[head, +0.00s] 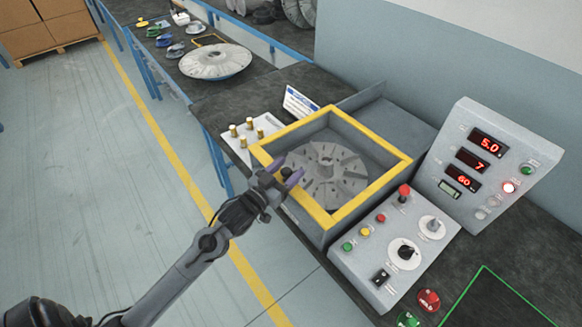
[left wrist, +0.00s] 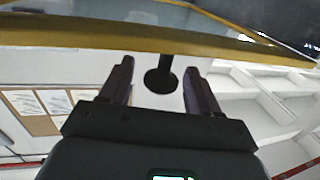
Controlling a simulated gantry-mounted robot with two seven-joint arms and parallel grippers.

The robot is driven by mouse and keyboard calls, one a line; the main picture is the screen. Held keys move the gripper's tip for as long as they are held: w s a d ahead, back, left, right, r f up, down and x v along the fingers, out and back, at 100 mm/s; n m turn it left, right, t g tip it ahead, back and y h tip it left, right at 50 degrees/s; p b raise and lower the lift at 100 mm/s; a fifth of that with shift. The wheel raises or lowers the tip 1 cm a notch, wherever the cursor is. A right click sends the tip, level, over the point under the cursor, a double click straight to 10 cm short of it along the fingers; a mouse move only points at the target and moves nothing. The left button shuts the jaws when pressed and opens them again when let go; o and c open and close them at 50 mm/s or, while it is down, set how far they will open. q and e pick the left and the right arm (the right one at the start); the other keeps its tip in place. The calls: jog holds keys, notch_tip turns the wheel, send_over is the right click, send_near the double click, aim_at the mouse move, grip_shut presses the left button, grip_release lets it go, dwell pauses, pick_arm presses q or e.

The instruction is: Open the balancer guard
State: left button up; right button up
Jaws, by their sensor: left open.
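The balancer guard is a yellow-framed cover (head: 370,137) lying flat over the grey balancer box; it looks shut. A grey bladed rotor (head: 325,175) shows inside the frame. A dark round knob (head: 287,172) sticks out at the guard's front left edge. My left gripper (head: 280,176) is at that edge, open, with its fingers on either side of the knob. In the left wrist view the knob (left wrist: 160,80) is between the two open fingers, with a gap on each side, below the yellow frame bar (left wrist: 150,38). My right gripper is not in view.
A control panel (head: 385,250) with buttons and dials stands right of the guard, and a display console (head: 490,165) behind it. A white plate with several brass pegs (head: 240,143) lies left of the box. Another rotor (head: 215,62) rests on the back bench. Open floor lies left.

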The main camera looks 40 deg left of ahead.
pick_arm(q)
jog(key=shift+w, duration=0.95)
jog(key=shift+c, duration=0.4)
grip_shut()
